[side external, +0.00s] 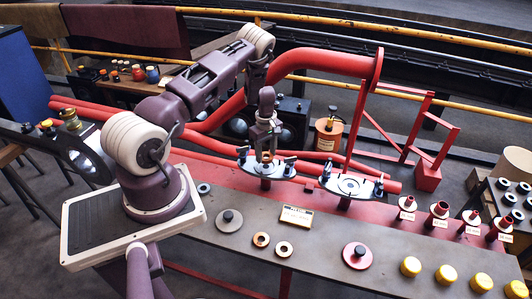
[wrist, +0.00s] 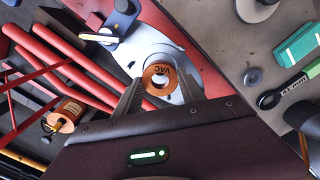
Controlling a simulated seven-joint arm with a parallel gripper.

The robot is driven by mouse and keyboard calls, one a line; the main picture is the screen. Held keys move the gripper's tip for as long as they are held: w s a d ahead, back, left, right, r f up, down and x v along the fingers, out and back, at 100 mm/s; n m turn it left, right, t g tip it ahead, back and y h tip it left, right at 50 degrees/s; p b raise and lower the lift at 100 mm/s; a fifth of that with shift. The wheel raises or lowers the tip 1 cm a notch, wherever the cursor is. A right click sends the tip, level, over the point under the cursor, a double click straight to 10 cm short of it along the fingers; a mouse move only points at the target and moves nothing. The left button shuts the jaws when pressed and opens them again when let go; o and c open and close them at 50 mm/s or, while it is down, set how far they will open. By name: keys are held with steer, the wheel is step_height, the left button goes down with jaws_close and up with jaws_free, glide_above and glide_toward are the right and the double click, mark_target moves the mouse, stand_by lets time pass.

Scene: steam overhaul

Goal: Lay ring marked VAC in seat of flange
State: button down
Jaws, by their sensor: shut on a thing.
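The copper-orange ring marked VAC (wrist: 146,81) is between the fingers of my gripper (wrist: 160,92) in the wrist view, its lettering facing the camera. My gripper (side external: 266,153) is shut on it. In the side view the ring (side external: 266,157) shows small and orange at the fingertips, over the left flange (side external: 250,166). The pale flange plate also lies behind the ring in the wrist view (wrist: 150,45). The ring and fingers hide the flange's middle, so I cannot tell whether the ring touches the seat. A second flange (side external: 348,185) stands to the right.
Clamps with dark handles (side external: 290,166) stand at the flange edges. A large red pipe (side external: 325,60) arches behind. Yellow caps (side external: 411,266) line the bench front right.

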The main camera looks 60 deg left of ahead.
mark_target(266, 167)
steer(key=shift+f, duration=0.1)
steer(key=shift+f, duration=0.5)
steer(key=shift+f, duration=0.1)
stand_by(0.4)
steer(key=shift+f, duration=0.9)
steer(key=shift+f, duration=0.1)
steer(key=c, duration=0.6)
jaws_free()
steer(key=shift+c, duration=0.4)
